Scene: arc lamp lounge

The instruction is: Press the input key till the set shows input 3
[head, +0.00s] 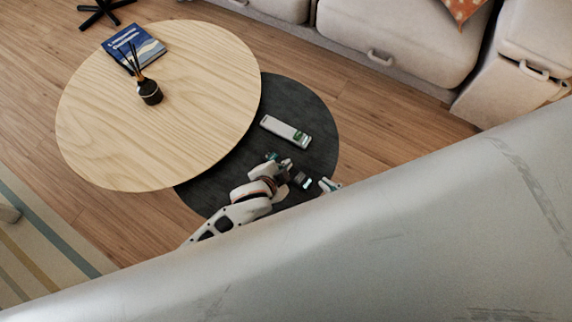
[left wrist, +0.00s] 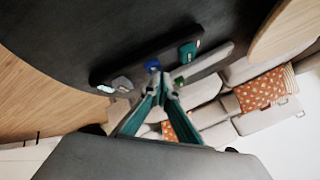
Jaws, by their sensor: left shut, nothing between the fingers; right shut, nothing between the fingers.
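A long pale device (head: 286,131) with a green patch at its right end lies on the dark round table (head: 318,112). It seems to show in the left wrist view too (left wrist: 208,62). My left gripper (head: 288,165) is over that table, just below the device in the head view and apart from it. Its teal fingers are shut and empty (left wrist: 162,86). A small dark piece with a pale green light (head: 304,181) is beside it; I cannot tell what it is. What seems to be my right gripper (head: 329,184) is shut, mostly hidden. No input number is readable, and I cannot make out the key.
A large silver surface (head: 400,240) covers the lower right and hides much of the view. A light wooden round table (head: 200,75) bears a blue book (head: 134,47) and a dark reed diffuser (head: 150,91). A pale sofa (head: 400,40) stands behind.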

